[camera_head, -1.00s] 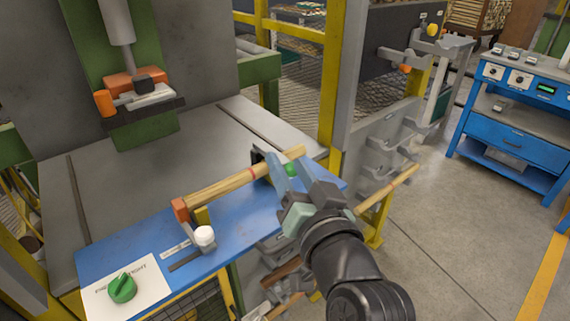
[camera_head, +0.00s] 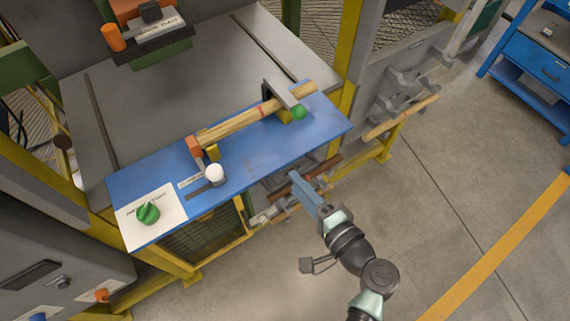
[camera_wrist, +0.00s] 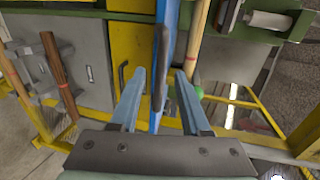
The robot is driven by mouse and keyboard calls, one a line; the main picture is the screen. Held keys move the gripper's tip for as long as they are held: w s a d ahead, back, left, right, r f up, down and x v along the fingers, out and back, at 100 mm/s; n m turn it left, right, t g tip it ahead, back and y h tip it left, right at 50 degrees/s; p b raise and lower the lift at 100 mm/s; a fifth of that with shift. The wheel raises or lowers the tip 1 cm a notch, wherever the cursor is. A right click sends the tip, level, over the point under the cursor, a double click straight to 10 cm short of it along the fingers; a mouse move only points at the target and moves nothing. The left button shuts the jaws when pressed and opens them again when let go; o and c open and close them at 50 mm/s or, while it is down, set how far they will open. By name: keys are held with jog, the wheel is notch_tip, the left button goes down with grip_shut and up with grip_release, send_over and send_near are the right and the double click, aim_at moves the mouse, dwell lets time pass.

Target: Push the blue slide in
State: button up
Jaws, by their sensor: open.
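The blue slide (camera_head: 250,160) is a flat blue plate standing out at the front of the grey machine bed. A wooden rod (camera_head: 235,124) lies along it, between an orange end block (camera_head: 194,146) and a dark clamp arm with a green knob (camera_head: 299,112). My gripper (camera_head: 300,182) is in front of the slide's front edge, low and to the right of its middle, open and empty. In the wrist view the slide (camera_wrist: 160,60) shows edge-on as a narrow blue strip between the open fingers (camera_wrist: 160,95). I cannot tell whether the fingers touch it.
A green dial (camera_head: 148,213) on a white plate and a white knob (camera_head: 214,173) sit at the slide's left. The grey bed (camera_head: 180,90) behind the slide is clear. Below and right are a rack with wooden rods (camera_head: 400,118) and a yellow frame (camera_head: 372,154).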

jog(key=x, duration=0.6)
jog(key=shift+w, duration=0.1)
jog(key=shift+c, duration=0.4)
grip_shut()
jog(key=shift+w, duration=0.1)
